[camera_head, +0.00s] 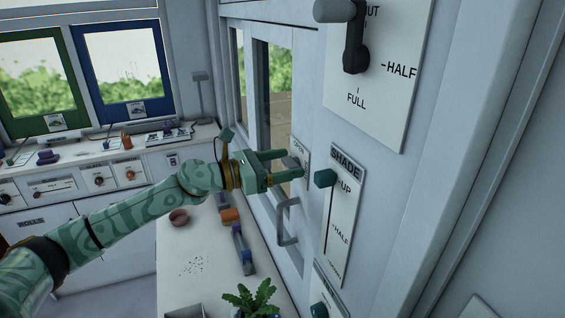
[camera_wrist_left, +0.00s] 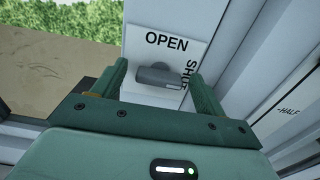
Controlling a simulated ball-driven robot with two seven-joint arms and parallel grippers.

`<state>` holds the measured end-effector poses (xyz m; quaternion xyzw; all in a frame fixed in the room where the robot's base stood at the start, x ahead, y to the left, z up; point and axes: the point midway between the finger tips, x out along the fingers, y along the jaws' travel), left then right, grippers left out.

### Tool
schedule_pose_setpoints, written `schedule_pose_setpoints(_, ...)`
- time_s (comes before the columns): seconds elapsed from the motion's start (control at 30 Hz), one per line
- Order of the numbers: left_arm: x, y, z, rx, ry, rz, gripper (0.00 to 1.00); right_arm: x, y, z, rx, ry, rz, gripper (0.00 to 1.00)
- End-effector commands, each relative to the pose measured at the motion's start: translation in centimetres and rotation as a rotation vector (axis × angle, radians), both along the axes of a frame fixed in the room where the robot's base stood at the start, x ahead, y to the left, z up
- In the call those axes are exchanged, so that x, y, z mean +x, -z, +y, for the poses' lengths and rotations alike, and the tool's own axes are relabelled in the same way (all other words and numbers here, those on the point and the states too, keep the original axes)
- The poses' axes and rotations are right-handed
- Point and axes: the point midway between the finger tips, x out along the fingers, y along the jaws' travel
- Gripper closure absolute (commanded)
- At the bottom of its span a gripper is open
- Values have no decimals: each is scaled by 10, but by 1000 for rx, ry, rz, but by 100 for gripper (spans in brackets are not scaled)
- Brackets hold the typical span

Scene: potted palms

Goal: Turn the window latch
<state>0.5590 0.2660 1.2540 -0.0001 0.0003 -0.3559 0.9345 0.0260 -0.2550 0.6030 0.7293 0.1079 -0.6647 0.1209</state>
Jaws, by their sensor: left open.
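The window latch (camera_wrist_left: 155,73) is a short grey lever on a white plate (camera_wrist_left: 170,45) marked OPEN and SHUT. In the left wrist view it lies roughly level, its rounded end toward the left and its other end by the word SHUT. In the head view the plate (camera_head: 299,148) is on the window frame, partly hidden by my gripper. My left gripper (camera_head: 292,163) is open at the plate. In the wrist view its fingers (camera_wrist_left: 159,75) stand either side of the latch; contact cannot be told. My right gripper is out of view.
A grey window handle (camera_head: 284,222) sticks out just below my gripper. A SHADE slider (camera_head: 325,178) and a larger lever (camera_head: 355,45) are to the right.

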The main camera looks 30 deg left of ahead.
Motion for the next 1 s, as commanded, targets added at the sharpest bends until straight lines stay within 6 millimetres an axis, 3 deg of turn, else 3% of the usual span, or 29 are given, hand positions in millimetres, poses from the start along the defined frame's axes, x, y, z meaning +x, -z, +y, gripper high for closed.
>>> schedule_pose_setpoints(0.03,0,0,0,0,0,0,27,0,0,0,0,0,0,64)
schedule_pose_setpoints(0.2,0,0,0,0,0,0,72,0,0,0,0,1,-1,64)
schedule_pose_setpoints(0.57,0,-1,1,-28,-1,24,72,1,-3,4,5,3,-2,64)
schedule_pose_setpoints(1.0,1,-3,2,-265,0,235,72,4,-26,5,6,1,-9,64)
